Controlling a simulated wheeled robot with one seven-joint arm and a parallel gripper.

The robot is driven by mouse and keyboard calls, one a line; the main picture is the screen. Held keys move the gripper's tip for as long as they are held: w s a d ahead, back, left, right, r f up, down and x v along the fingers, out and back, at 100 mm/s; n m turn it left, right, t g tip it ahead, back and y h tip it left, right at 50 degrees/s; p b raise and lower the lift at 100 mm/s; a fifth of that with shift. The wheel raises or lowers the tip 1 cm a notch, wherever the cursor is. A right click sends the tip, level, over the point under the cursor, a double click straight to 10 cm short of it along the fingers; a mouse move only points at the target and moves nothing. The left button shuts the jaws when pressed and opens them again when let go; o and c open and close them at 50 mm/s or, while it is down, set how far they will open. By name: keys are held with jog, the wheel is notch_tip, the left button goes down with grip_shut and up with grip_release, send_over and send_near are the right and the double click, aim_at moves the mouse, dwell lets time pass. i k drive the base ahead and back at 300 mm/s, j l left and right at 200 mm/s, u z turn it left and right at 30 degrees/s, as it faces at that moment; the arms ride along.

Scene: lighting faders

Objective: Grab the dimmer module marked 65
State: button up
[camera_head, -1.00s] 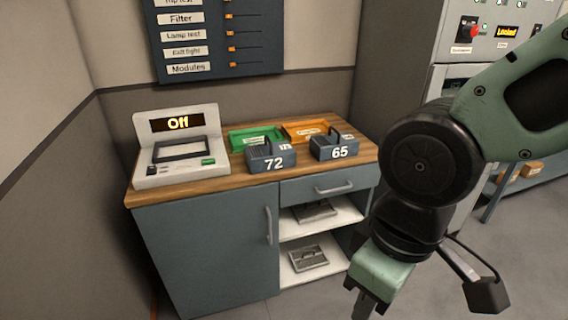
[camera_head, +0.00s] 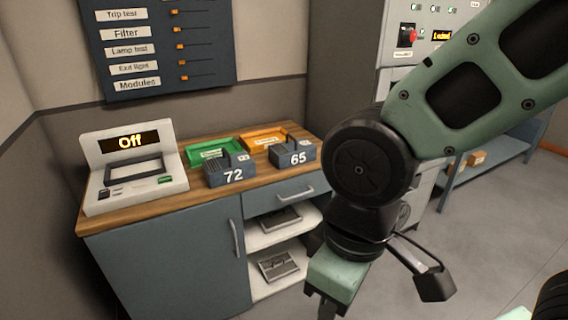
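The dimmer module marked 65 (camera_head: 297,155) is a blue-grey box with a dark handle on top. It stands upright near the front right of the wooden counter (camera_head: 140,212). A like module marked 72 (camera_head: 231,174) stands to its left, apart from it. My gripper (camera_head: 327,314) points down in front of the cabinet, to the right of its shelves and lower in the picture than the module marked 65. It is apart from both modules. Its fingertips are cut off by the bottom edge, so its opening does not show.
A green tray (camera_head: 187,156) and an orange tray (camera_head: 246,147) lie behind the modules. A console reading "Off" (camera_head: 130,141) stands at the counter's left. A fader board (camera_head: 205,62) hangs above. Open shelves (camera_head: 262,238) hold flat grey items. A blue bench (camera_head: 520,151) stands at the right.

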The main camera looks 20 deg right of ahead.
aim_at(286, 154)
jog(key=i+l+u, duration=0.35)
jog(key=l, duration=0.25)
jog(key=i+l+u, duration=0.2)
jog(key=l+u, duration=0.2)
jog(key=l, duration=0.25)
jog(key=i+l+u, duration=0.15)
jog(key=l, duration=0.2)
